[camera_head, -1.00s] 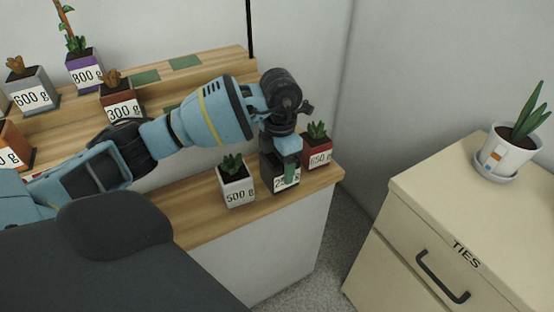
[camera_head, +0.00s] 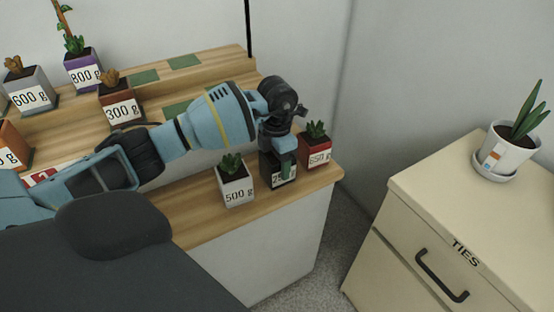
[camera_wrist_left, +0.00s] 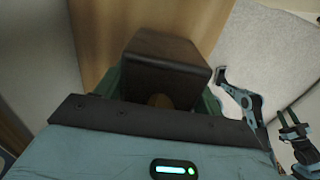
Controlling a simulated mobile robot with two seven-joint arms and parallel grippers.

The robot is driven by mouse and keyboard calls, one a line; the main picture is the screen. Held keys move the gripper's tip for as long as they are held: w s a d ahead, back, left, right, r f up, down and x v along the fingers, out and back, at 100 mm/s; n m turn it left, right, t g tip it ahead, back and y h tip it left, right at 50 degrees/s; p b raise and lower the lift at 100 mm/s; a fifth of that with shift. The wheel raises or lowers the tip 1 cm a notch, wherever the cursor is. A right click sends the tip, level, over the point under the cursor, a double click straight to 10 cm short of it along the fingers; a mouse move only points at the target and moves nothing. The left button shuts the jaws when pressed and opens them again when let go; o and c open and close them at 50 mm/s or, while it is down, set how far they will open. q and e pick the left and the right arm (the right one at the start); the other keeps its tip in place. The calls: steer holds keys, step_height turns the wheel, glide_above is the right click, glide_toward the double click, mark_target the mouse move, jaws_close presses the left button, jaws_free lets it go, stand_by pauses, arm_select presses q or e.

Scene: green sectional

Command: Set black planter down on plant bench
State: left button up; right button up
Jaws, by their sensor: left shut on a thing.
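The black planter (camera_head: 268,166) with a partly covered white label is held upright by my left gripper (camera_head: 286,160) at the right end of the lower step of the wooden plant bench (camera_head: 205,227). The fingers are shut on it from above and hide its top. I cannot tell whether its base touches the wood. The left wrist view shows the dark planter (camera_wrist_left: 165,55) between the green-tipped fingers, with wood behind it. In that view, a blue arm with a dark gripper (camera_wrist_left: 290,125) at far right seems to be my right one; its jaws are unclear.
A white 500 g planter (camera_head: 235,183) stands close left of the black one, and a red 650 g planter (camera_head: 318,148) close right. Several planters and green patches (camera_head: 184,62) occupy the upper steps. A cream drawer cabinet (camera_head: 420,200) holding a potted plant stands right.

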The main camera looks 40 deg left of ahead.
arm_select(q)
steer(key=shift+f, duration=0.1)
steer(key=o, duration=1.1)
steer(key=shift+o, duration=0.2)
step_height(320, 180, up, 12)
steer(key=shift+r, duration=0.15)
